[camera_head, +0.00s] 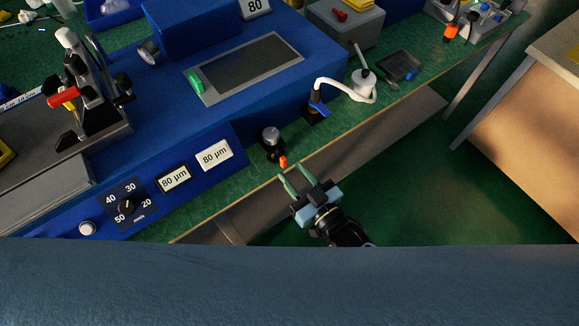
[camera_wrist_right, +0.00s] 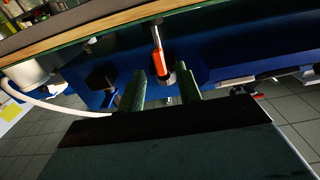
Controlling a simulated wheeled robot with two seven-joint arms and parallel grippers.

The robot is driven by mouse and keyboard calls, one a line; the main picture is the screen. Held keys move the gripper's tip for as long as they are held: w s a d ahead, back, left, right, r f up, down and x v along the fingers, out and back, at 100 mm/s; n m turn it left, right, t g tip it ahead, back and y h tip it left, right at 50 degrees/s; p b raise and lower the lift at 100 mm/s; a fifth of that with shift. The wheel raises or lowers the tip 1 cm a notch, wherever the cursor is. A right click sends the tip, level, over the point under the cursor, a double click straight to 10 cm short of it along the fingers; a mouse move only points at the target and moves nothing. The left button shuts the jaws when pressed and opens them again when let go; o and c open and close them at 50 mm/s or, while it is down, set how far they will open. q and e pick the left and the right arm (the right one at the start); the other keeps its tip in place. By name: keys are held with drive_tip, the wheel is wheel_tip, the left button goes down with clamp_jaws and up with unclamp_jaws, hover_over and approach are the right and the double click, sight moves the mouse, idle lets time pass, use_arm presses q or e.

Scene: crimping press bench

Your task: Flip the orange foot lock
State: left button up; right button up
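The orange foot lock (camera_head: 283,162) is a small orange lever low on a black mount with a grey round knob (camera_head: 271,135), at the front edge of the bench. My right gripper (camera_head: 291,175) is open just in front of it, with its two green fingers pointing at the bench. In the right wrist view the orange lock (camera_wrist_right: 158,62) stands near the gap between the fingertips (camera_wrist_right: 164,80), closer to the left finger. I see no grip on it, and whether a finger touches it I cannot tell. My left gripper is not in view.
The blue press (camera_head: 150,150) with dials and two "80 µm" displays stands left of the lock. A black mount with a blue lever (camera_head: 318,107) and a white cable (camera_head: 345,90) lie to the right. Open floor (camera_head: 430,200) lies in front of the bench.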

drive_tip(key=v, duration=1)
drive_tip(key=shift+s+d, duration=0.2)
drive_tip(key=shift+s, duration=0.1)
drive_tip(key=s+d+f+m+g+h, duration=0.1)
drive_tip(key=s+d+f+g+h, duration=0.1)
drive_tip(key=d+f, duration=0.35)
drive_tip(key=s+d+f+m+g+h, duration=0.1)
drive_tip(key=s+d+f+g+h, duration=0.15)
drive_tip(key=f, duration=0.65)
drive_tip(key=s+d+f+g+h, duration=0.1)
drive_tip(key=d+f+g+h, duration=0.15)
drive_tip(key=f, duration=0.55)
drive_tip(key=s+d+f+m+g+h, duration=0.1)
drive_tip(key=s+d+f+g, duration=0.1)
drive_tip(key=s, duration=0.4)
drive_tip(key=s+d+f+g+h, duration=0.1)
drive_tip(key=s+d+f+g, duration=0.1)
drive_tip(key=s+f, duration=0.3)
drive_tip(key=s+d+f+m+g+h, duration=0.1)
drive_tip(key=s+d+f+g, duration=0.1)
drive_tip(key=s, duration=0.6)
drive_tip(key=shift+s+d+f+m+g+h, duration=0.3)
drive_tip(key=shift+d+f, duration=0.3)
drive_tip(key=shift+f, duration=0.2)
